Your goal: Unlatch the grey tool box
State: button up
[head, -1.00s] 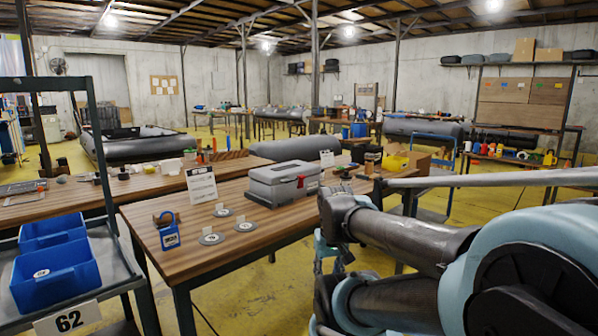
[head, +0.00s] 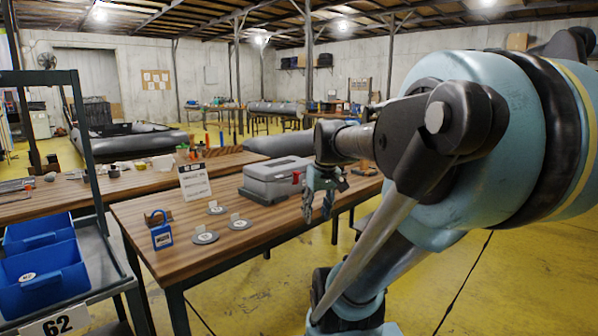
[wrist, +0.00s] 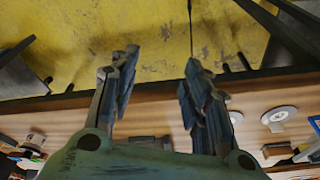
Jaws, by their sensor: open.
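The grey tool box (head: 272,181) stands on the wooden table near its back edge, with its lid down. A red part (head: 297,178) shows at its right end, beside my gripper; whether it is the latch I cannot tell. My gripper (head: 318,208) hangs fingers down just to the right of the box, near the table's edge, and looks apart from it. In the wrist view my gripper (wrist: 162,62) has its fingers spread with nothing between them. The tool box is not clearly seen in the wrist view.
On the table (head: 150,222) are a blue padlock-shaped item (head: 161,232), a white sign (head: 194,181) and several grey discs (head: 205,238). A cart with blue bins (head: 42,278) stands at left. Yellow floor is free right of the table.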

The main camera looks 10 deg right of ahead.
jog(key=w+d+r+n+y, duration=0.1)
jog(key=w+r+n, duration=0.2)
jog(key=w+r, duration=1.1)
jog(key=n+t, duration=0.1)
jog(key=n, duration=0.1)
send_near(298, 173)
jog(key=shift+y, duration=0.4)
jog(key=x, duration=0.7)
jog(key=shift+d+f, duration=0.3)
